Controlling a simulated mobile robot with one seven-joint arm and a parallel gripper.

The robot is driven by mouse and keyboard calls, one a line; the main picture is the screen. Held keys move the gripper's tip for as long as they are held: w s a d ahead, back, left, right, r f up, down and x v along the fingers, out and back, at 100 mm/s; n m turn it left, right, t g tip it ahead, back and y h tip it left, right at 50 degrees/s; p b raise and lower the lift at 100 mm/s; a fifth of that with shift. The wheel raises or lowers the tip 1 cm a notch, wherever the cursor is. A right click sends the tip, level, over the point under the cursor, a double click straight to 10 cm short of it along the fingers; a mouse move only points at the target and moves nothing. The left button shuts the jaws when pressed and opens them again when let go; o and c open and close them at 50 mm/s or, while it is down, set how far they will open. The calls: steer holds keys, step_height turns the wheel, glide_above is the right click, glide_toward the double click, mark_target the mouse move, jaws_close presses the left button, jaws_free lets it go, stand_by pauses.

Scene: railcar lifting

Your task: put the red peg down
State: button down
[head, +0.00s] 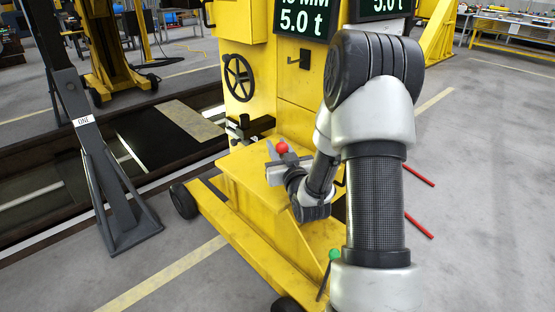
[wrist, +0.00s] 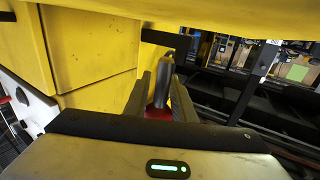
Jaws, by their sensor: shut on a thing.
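The red peg shows its round red knob (head: 282,148) in the head view, at my gripper (head: 278,160) above the yellow ledge of the lifting jack. In the wrist view my gripper (wrist: 162,85) has its two grey fingers closed around the peg's dark grey shaft (wrist: 160,92), with a bit of red low between them. The peg's lower end is hidden in the head view, and I cannot tell whether it touches the ledge (head: 235,168).
The yellow jack column (head: 255,60) rises behind my gripper, with a black handwheel (head: 238,77) and a hook. A grey stand (head: 115,190) is at left beside the rail pit. Red rods (head: 418,224) lie on the floor at right. Open floor lies further right.

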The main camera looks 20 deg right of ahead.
steer(key=shift+f+b, duration=0.35)
steer(key=shift+f, duration=1.3)
steer(key=shift+f, duration=0.2)
steer(key=c, duration=1.5)
jaws_free()
steer(key=shift+r, duration=0.15)
steer(key=shift+s+r, duration=0.1)
steer(key=shift+r, duration=0.05)
steer(key=s, duration=1.1)
steer(key=shift+s+a, duration=0.4)
